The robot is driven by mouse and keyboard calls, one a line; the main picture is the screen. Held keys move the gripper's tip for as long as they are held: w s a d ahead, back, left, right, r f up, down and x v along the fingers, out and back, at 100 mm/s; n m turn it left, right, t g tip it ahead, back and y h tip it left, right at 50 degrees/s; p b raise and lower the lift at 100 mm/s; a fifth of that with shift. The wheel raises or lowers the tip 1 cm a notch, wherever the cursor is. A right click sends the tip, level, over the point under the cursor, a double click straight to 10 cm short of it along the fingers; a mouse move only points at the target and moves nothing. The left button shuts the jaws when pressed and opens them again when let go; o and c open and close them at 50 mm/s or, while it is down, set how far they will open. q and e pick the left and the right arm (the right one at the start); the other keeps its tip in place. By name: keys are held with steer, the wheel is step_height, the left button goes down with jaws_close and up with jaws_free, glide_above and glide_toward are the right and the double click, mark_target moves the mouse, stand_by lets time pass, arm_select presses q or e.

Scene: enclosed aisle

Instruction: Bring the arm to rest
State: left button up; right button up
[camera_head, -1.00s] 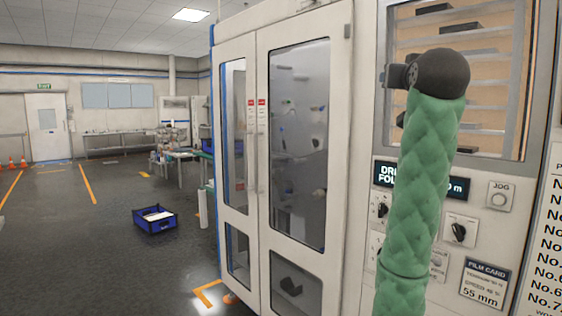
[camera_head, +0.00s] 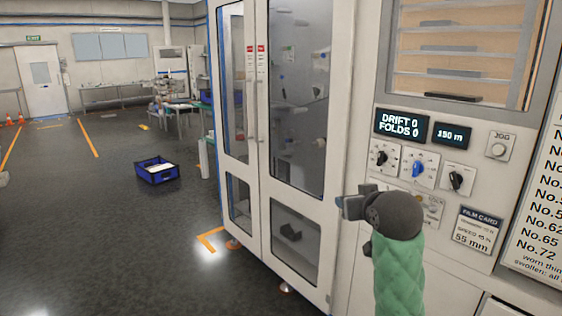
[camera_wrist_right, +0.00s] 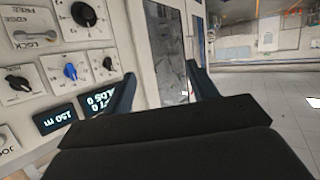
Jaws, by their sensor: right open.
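My right arm (camera_head: 398,280), in a green quilted sleeve with a dark wrist, rises from the bottom edge in the head view. My right gripper (camera_head: 350,206) points left in front of the machine's panel, below the row of knobs. In the right wrist view the two dark fingers (camera_wrist_right: 162,84) stand wide apart with nothing between them. The gripper is open and empty. The control panel with its black knobs and one blue knob (camera_head: 417,169) shows above the wrist; the blue knob also shows in the wrist view (camera_wrist_right: 70,71). My left gripper is not in view.
A white cabinet with glass doors (camera_head: 300,110) stands close on the left of the panel. A display reading DRIFT 0, FOLDS 0 (camera_head: 401,126) sits above the knobs. A blue crate (camera_head: 157,171) is on the open floor at left. A number chart (camera_head: 540,220) is at far right.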

steer(key=s+a+f+g, duration=0.1)
steer(key=s+f+g, duration=0.1)
steer(key=s+f, duration=0.65)
steer(key=s+a+f+g, duration=0.15)
steer(key=s+f, duration=0.25)
steer(key=f, duration=0.9)
steer(key=s+a+f+g, duration=0.1)
steer(key=s+f+g, duration=0.2)
steer(key=s+f, duration=0.55)
steer(key=s+f+g, duration=0.5)
steer(key=s+f, duration=1.4)
steer(key=shift+s+f, duration=0.15)
steer(key=shift+s, duration=0.25)
